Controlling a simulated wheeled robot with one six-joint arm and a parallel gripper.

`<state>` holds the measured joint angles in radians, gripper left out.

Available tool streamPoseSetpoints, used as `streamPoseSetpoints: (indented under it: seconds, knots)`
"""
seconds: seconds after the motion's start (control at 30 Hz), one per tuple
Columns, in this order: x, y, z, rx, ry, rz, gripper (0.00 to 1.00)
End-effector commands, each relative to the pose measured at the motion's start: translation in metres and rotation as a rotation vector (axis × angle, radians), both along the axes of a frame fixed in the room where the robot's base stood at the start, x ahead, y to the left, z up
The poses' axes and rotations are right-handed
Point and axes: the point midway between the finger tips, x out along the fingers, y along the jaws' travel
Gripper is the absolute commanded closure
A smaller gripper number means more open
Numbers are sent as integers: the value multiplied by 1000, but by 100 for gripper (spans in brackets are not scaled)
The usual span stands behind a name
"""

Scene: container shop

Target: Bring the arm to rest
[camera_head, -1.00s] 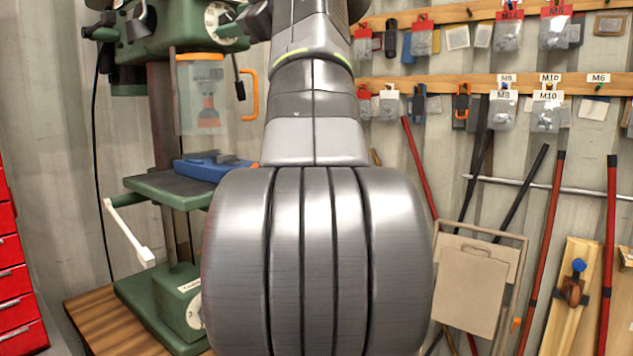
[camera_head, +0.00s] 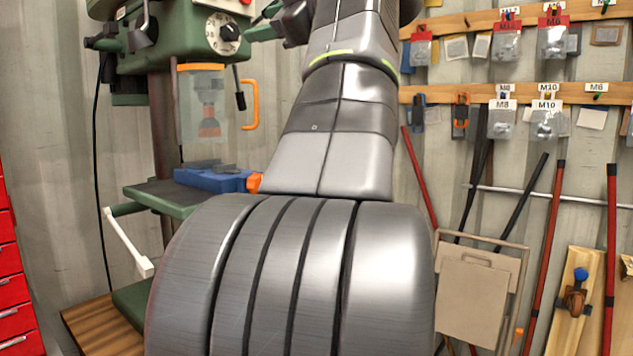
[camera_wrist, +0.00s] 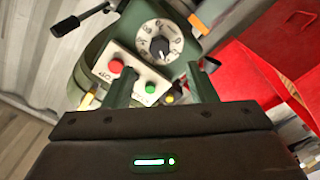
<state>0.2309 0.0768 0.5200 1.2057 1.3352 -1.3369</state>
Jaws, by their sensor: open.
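My grey arm (camera_head: 330,150) rises through the middle of the head view and leaves the picture at the top. In the wrist view my gripper (camera_wrist: 160,76) is open, with its two fingers apart and nothing between them. Beyond the fingers is the green drill press head with its round dial (camera_wrist: 161,42), a red button (camera_wrist: 115,66) and a green button (camera_wrist: 151,87). I cannot tell whether the fingers touch it. In the head view the drill press (camera_head: 180,45) stands left of my arm, with a blue vise (camera_head: 212,180) on its table.
A clear guard (camera_head: 202,110) with an orange handle hangs on the drill press. Red drawers (camera_head: 12,290) stand at the far left. Wooden rails (camera_head: 480,95) with hanging packets and several leaning rods line the wall at right. A folded beige stand (camera_head: 475,300) is at lower right.

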Motion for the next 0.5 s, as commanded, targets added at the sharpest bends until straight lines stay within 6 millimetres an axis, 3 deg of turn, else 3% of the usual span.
streamPoseSetpoints:
  seconds: [0.5]
  knots:
    - [-29, -39, 0, -1, 0, -4, 49]
